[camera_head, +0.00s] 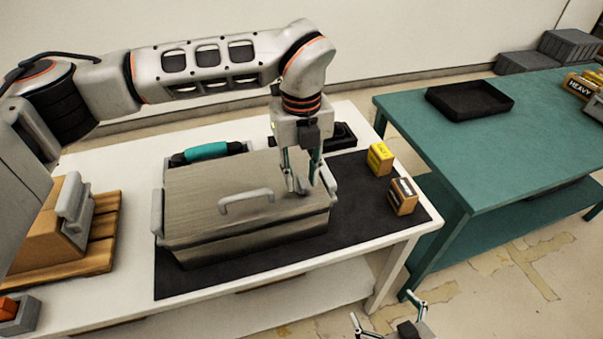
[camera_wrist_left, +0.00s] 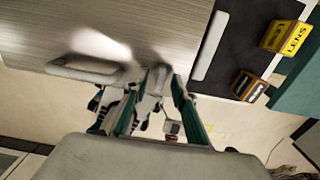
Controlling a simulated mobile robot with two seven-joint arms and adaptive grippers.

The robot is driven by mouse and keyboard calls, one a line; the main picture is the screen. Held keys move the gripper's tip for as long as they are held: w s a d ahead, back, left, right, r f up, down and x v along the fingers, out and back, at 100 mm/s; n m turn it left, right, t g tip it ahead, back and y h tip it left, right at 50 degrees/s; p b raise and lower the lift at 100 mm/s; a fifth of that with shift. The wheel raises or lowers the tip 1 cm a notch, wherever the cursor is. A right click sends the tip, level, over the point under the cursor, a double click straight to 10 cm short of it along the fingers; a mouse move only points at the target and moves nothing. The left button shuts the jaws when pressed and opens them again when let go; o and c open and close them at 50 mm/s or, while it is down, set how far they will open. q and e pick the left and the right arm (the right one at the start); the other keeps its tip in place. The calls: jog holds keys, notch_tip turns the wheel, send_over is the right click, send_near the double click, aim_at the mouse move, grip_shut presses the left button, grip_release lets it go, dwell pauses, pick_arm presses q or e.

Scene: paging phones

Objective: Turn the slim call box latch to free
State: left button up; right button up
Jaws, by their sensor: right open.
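A broad metal case (camera_head: 190,215) with a brushed lid and a grey bar handle (camera_head: 246,199) stands on a black mat. My left gripper (camera_head: 302,178) points down over the right part of the lid. Its fingers are apart, with a small grey piece (camera_wrist_left: 156,80) between them in the left wrist view; I cannot tell whether they press on it or whether it is the latch. The lid also shows there (camera_wrist_left: 60,25). My right gripper (camera_head: 388,310) is open and empty at the bottom edge. No label identifies the slim call box.
A wooden stand with a grey device (camera_head: 73,205) is at the left. A green table (camera_head: 470,150) carries a black tray (camera_head: 470,99). A teal-handled item (camera_head: 205,151) lies behind the case.

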pick_arm(q)
grip_shut()
jog(key=shift+m, duration=0.3)
jog(key=m, duration=0.3)
jog(key=shift+m, duration=0.3)
jog(key=m, duration=0.3)
jog(key=shift+m, duration=0.3)
jog(key=m, duration=0.5)
jog(key=shift+r, duration=0.1)
jog(key=m, duration=0.5)
